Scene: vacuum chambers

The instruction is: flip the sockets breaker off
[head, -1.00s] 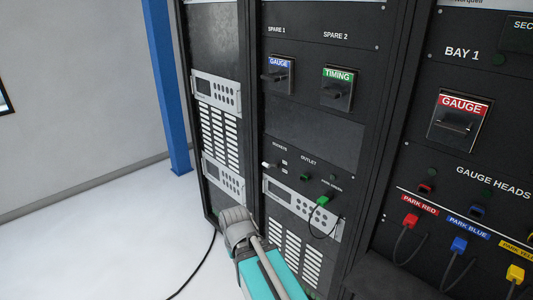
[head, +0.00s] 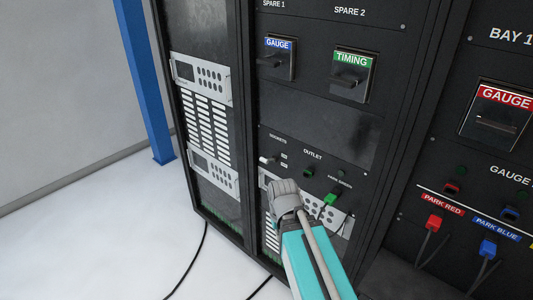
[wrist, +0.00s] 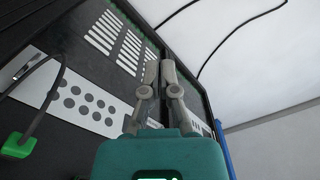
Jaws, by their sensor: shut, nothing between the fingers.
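The sockets breaker (head: 267,160) is a small pale lever under the SOCKETS label, on the left of the OUTLET panel in the head view. Two small light marks sit right of it; I cannot read its on or off position. I do not make it out in the wrist view. My gripper (wrist: 159,68) shows in the wrist view with its two grey fingers together and empty. In the head view the grey end of my arm is just below and right of the breaker, in front of the silver instrument. The fingers are hidden or unclear there.
A green plug (head: 330,198) with a cable sits right of my arm; it also shows in the wrist view (wrist: 18,146). GAUGE (head: 277,60) and TIMING (head: 352,75) switches are above. Black cables lie on the floor at left.

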